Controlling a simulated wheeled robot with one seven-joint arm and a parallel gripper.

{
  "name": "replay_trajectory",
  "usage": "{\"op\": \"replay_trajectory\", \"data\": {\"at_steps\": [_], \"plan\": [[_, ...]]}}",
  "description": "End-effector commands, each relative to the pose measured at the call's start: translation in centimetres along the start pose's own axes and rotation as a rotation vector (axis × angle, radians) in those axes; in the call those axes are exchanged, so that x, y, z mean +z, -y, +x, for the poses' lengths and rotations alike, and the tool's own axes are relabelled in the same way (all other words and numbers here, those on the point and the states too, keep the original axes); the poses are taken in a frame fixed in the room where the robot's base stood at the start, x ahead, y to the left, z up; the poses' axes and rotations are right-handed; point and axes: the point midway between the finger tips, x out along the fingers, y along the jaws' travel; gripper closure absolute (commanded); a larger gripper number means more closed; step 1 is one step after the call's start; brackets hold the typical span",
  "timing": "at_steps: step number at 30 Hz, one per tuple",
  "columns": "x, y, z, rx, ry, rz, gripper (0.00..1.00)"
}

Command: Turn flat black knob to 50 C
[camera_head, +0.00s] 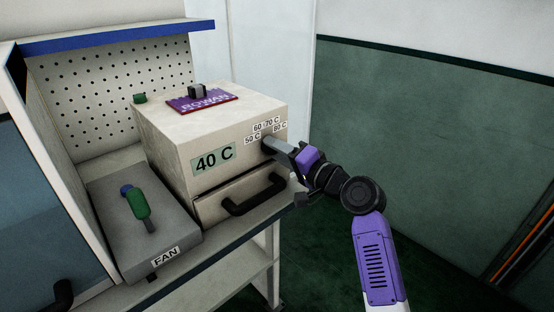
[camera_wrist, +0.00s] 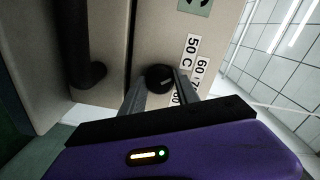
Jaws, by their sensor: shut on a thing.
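The flat black knob (camera_wrist: 159,78) is on the front face of a beige box (camera_head: 168,151), in the box's upper right part. My gripper (camera_head: 270,144) reaches it from the right, and its fingers are shut on the knob, one on each side in the wrist view. In the head view the fingers hide most of the knob. Labels 50 C (camera_head: 252,138), 60 C, 70 C and 80 C (camera_head: 279,128) arc around it.
A drawer with a black handle (camera_head: 254,196) is below the knob. A grey FAN unit (camera_head: 118,212) with a green-and-blue handle (camera_head: 137,203) stands at left. A purple ROWAN plate (camera_head: 202,103) lies on the box. Open floor lies to the right.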

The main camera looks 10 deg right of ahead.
Motion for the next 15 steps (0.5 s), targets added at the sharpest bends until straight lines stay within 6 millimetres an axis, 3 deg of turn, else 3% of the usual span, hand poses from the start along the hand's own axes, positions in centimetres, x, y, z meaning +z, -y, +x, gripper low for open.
{"op": "replay_trajectory", "data": {"at_steps": [15], "plan": [[0.27, -0.36, 0.02, 0.004, -0.003, -0.328, 1.00]]}}
